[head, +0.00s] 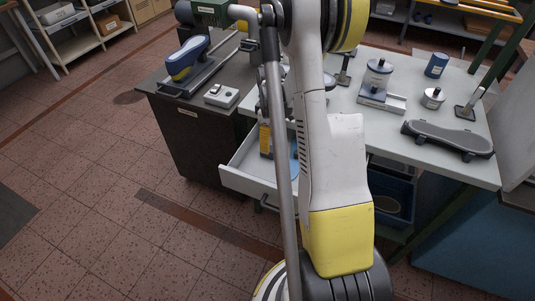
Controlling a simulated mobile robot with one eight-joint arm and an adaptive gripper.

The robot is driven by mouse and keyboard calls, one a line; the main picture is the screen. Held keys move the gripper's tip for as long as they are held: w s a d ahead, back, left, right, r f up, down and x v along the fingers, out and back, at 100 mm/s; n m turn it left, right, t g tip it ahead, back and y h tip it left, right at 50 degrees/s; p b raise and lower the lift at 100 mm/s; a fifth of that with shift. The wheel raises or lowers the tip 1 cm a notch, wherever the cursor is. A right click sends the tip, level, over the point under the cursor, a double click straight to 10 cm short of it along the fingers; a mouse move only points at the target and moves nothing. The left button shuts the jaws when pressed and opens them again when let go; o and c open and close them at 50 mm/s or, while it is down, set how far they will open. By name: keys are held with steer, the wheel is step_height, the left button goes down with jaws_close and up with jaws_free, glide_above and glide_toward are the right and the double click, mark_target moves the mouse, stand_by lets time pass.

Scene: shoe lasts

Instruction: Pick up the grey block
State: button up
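I cannot single out the grey block with certainty. A small light grey block-like box (221,95) with dark marks on top lies on the dark cabinet top, left of my arm. My white and yellow arm rises through the middle and covers part of the worktop and drawer. I cannot make out my gripper; it is out of frame or hidden behind the arm.
An open drawer (243,179) juts out beside my arm, with blue and yellow items inside. A dark sole-shaped piece (448,138) lies at the worktop's right front. Tiled floor at left is clear.

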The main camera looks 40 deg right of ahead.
steer(key=f+b, duration=0.2)
steer(key=f, duration=0.3)
steer(key=shift+w+a+b, duration=0.15)
steer(key=shift+w+b, duration=0.1)
steer(key=shift+b, duration=0.15)
steer(key=shift+r, duration=0.1)
jaws_close()
